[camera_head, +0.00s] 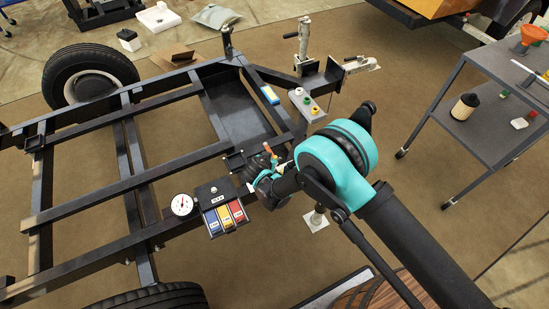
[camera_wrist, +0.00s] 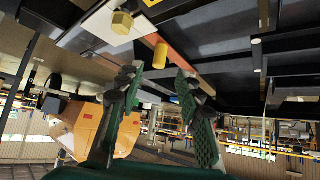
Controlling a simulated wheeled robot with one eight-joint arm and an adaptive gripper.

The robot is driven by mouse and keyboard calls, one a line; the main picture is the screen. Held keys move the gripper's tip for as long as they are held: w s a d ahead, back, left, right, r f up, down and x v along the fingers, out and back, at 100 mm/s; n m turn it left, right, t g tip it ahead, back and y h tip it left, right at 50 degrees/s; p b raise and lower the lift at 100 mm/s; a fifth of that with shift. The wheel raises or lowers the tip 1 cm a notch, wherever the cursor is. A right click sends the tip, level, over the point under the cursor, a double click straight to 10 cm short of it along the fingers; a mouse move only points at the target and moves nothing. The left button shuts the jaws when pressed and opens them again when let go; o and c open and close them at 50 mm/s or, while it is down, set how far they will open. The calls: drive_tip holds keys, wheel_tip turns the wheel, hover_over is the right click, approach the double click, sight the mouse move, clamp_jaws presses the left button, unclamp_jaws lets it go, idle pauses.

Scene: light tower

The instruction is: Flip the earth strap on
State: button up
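In the wrist view an orange strip (camera_wrist: 183,47), which may be the earth strap, runs along the dark underside of the frame. A yellow cylindrical end or knob (camera_wrist: 160,56) hangs beside it, just beyond my fingertips. A yellow hex piece (camera_wrist: 121,22) sits on a white plate to its left. My gripper (camera_wrist: 158,76) is open, its two green-padded fingers apart with nothing between them. In the head view a small orange piece (camera_head: 268,149) shows beside my wrist at the trailer frame (camera_head: 120,168). My fingertips cannot be made out there.
A round gauge (camera_head: 182,205) and a box with blue, red and yellow labels (camera_head: 226,216) stand left of my wrist. A jack (camera_head: 303,45) stands at the back; a grey cart (camera_head: 480,128) is at right.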

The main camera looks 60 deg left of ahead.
drive_tip(key=v, duration=0.6)
drive_tip(key=shift+d+r, duration=0.2)
drive_tip(key=shift+r, duration=0.05)
drive_tip(key=shift+s, duration=0.15)
